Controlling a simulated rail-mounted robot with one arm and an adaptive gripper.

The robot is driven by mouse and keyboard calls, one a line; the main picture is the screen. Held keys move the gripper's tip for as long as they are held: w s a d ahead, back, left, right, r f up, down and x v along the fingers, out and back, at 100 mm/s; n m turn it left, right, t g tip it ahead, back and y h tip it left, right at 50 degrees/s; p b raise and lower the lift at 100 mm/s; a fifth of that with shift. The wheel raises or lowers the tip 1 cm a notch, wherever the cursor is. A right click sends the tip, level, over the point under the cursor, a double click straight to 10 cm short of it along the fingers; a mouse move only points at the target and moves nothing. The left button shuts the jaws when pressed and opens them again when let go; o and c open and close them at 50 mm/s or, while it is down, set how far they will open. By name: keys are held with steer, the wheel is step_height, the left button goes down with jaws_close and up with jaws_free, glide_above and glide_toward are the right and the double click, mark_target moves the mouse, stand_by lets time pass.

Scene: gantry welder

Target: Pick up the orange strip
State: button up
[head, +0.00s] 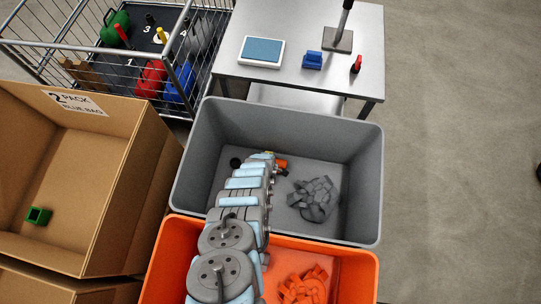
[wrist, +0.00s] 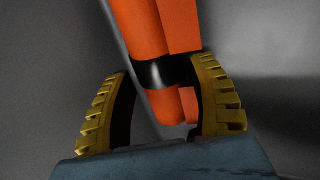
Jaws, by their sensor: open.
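The orange strip (wrist: 165,40) fills the upper middle of the wrist view. It looks like long orange pieces side by side with a dark band (wrist: 160,72) around them. My gripper (wrist: 165,100) is open, with its yellow ridged fingers on either side of the strip near the band. The right finger looks very close to the strip; I cannot tell whether it touches. In the head view a small orange end (head: 282,164) shows at the tip of my arm, inside the grey bin (head: 362,190). My arm hides most of it.
Grey pieces (head: 314,198) lie in the grey bin, right of my arm. The orange bin (head: 352,270) in front holds orange pieces (head: 303,286). A cardboard box (head: 110,190) stands left, a wire cart (head: 60,48) and a metal table (head: 300,22) behind.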

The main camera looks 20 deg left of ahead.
steer(key=shift+b+x, duration=0.75)
steer(key=shift+x, duration=0.25)
steer(key=shift+s+d+f, duration=0.1)
steer(key=c, duration=0.9)
